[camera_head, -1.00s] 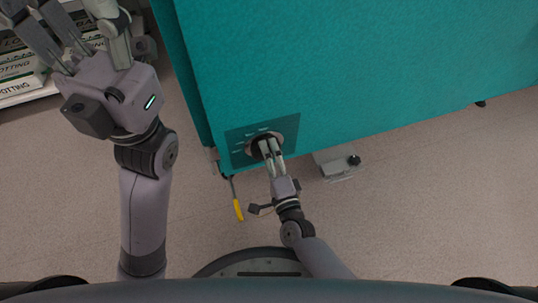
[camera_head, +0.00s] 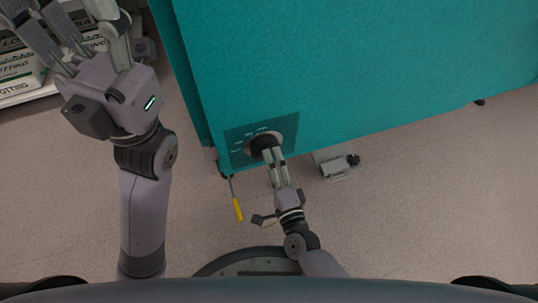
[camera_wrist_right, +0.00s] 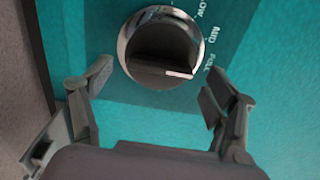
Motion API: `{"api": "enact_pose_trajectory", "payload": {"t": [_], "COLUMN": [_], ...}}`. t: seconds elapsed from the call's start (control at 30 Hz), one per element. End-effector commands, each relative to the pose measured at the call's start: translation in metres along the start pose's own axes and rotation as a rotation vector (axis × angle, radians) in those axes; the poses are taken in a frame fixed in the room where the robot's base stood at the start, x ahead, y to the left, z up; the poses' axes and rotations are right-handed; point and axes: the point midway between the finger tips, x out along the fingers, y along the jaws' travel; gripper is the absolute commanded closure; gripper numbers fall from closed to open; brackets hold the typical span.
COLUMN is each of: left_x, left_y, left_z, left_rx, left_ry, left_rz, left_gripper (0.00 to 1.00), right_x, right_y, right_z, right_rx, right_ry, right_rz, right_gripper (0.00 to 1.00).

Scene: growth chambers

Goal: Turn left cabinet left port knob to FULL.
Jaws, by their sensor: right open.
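The port knob (camera_head: 264,144) is black with a metal rim and sits on a dark panel (camera_head: 240,135) low on the teal cabinet (camera_head: 340,70). The knob also shows in the right wrist view (camera_wrist_right: 160,45), with LOW, MID and FULL labels to its right. Its white mark lies at the lower right, its outer end near and slightly below FULL. My right gripper (camera_head: 271,158) is open in front of the knob. In the right wrist view its fingers (camera_wrist_right: 156,88) stand apart, short of the knob, holding nothing. My left gripper (camera_head: 82,32) is open and empty, tips partly cut off.
A yellow-handled tool (camera_head: 237,208) hangs beside the cabinet's lower left corner. A grey foot or pedal (camera_head: 338,166) juts out under the cabinet. Boxes marked POTTING (camera_head: 18,68) stand on a shelf at the upper left. The floor (camera_head: 430,200) is clear.

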Motion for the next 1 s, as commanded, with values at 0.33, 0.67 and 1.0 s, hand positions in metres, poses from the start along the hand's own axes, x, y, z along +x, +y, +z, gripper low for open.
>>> {"api": "enact_pose_trajectory", "payload": {"t": [0.33,0.67,1.0], "left_x": [0.001,0.001,0.004], "left_y": [0.000,0.000,-0.001], "left_z": [-0.001,-0.001,0.001], "left_rx": [-0.001,-0.001,-0.003], "left_ry": [0.002,0.003,-0.014], "left_rz": [-0.001,0.000,-0.008], "left_gripper": [0.51,0.51,0.51], "right_x": [-0.042,-0.043,-0.042], "right_y": [0.000,-0.001,-0.012], "right_z": [0.000,0.000,0.000], "right_rx": [0.001,0.001,0.001], "right_ry": [0.001,0.001,0.001], "right_rz": [-0.001,-0.001,-0.002], "right_gripper": [0.20,0.20,0.20]}}
